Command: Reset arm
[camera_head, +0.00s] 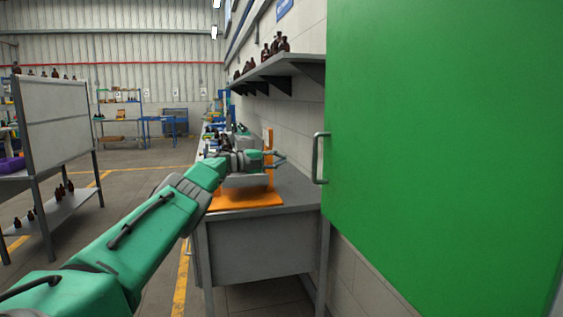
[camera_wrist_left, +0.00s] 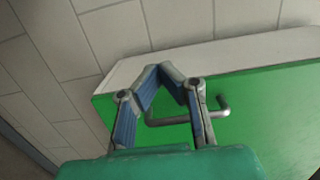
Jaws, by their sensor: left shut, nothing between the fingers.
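My left arm reaches forward from the lower left in the head view. Its gripper (camera_head: 280,158) is over the grey workbench, left of the green cabinet door (camera_head: 440,130) and its metal handle (camera_head: 319,158). In the left wrist view my left gripper (camera_wrist_left: 171,68) is shut, with its fingertips together and nothing between them. The handle (camera_wrist_left: 222,108) shows behind the fingers on the green panel (camera_wrist_left: 270,110). I cannot tell whether the fingers touch it, but they are not closed around it. My right gripper is in neither view.
An orange stand (camera_head: 245,199) sits on the grey bench (camera_head: 295,195) below my arm. A wall shelf (camera_head: 285,65) above holds amber bottles (camera_head: 277,44). A rack (camera_head: 62,125) with bottles stands at the left. The floor between rack and bench is clear.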

